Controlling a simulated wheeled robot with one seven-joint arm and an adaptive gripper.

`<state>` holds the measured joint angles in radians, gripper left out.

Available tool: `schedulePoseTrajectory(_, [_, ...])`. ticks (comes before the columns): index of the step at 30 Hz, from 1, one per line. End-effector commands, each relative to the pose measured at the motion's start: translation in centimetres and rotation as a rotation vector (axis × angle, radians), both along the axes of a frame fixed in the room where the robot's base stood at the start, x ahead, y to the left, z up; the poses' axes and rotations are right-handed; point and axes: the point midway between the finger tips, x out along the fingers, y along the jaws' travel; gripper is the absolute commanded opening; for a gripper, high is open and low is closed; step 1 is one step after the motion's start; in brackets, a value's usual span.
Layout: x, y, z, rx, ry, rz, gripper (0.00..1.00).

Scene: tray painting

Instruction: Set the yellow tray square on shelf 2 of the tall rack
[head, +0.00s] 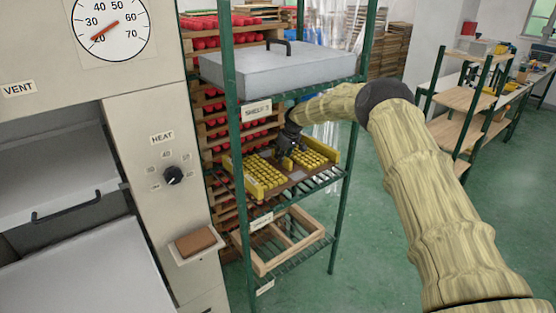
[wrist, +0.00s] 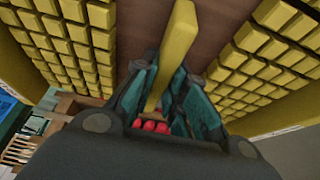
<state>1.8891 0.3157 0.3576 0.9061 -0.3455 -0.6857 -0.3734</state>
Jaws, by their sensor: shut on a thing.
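The yellow tray (head: 238,166) is inside the tall green rack, at the level of the middle wire shelf (head: 318,183). It has yellow end walls, a brown floor and rows of small yellow blocks on both sides of a bare middle strip. I cannot tell whether it rests on the wires or hangs just above them. My gripper (head: 284,154) reaches in from the right, over the tray's middle. In the wrist view my gripper (wrist: 172,88) is shut on the tray's yellow middle bar (wrist: 180,45). The gripper partly hides the tray's far middle.
A grey lidded box (head: 285,68) stands on the shelf above, labelled SHELF 3, close over my arm. A wooden frame (head: 285,240) lies on the shelf below. Green posts (head: 345,200) bound the rack. Stacked pallets with red pieces (head: 212,130) stand behind; an oven (head: 150,110) is left.

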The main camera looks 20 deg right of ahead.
Motion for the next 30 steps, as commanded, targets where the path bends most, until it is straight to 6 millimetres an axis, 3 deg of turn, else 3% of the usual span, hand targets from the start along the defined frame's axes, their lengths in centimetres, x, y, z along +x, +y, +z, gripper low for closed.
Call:
schedulePoseTrajectory(6, [1.7,0.7,0.3,0.0,-0.003,0.001,0.0])
schedulePoseTrajectory(16, [2.5,0.9,0.3,0.001,-0.004,0.0,0.0])
schedulePoseTrajectory(30, [2.5,0.8,-3.2,0.001,-0.004,-0.001,0.0])
